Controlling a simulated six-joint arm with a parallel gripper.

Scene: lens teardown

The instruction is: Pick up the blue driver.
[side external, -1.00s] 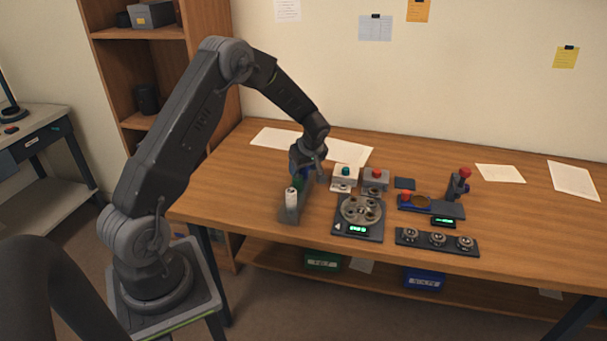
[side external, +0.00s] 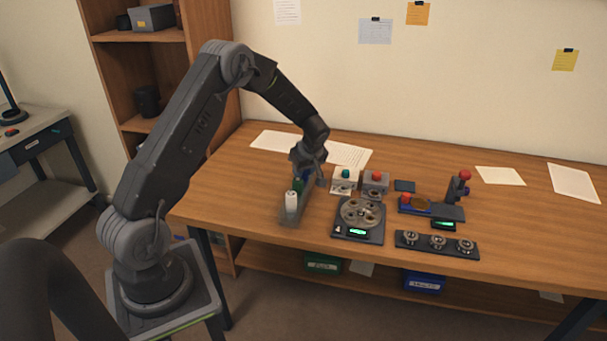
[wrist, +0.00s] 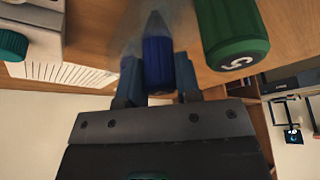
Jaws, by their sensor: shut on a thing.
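The blue driver (wrist: 158,62) stands between the two fingers of my gripper (wrist: 159,80) in the wrist view, with its handle toward the camera. My gripper is shut on it. In the side view my gripper (side external: 308,172) is low over the far end of the driver rack (side external: 292,217), and the blue driver shows only as a small dark blue patch (side external: 305,176) beneath it. Whether the driver still touches the rack cannot be told.
A green driver (wrist: 232,35) stands close beside the blue one; it also shows in the side view (side external: 298,187). A white driver (side external: 291,201) is at the rack's near end. Button boxes (side external: 345,176) and a round fixture (side external: 361,213) stand to the right.

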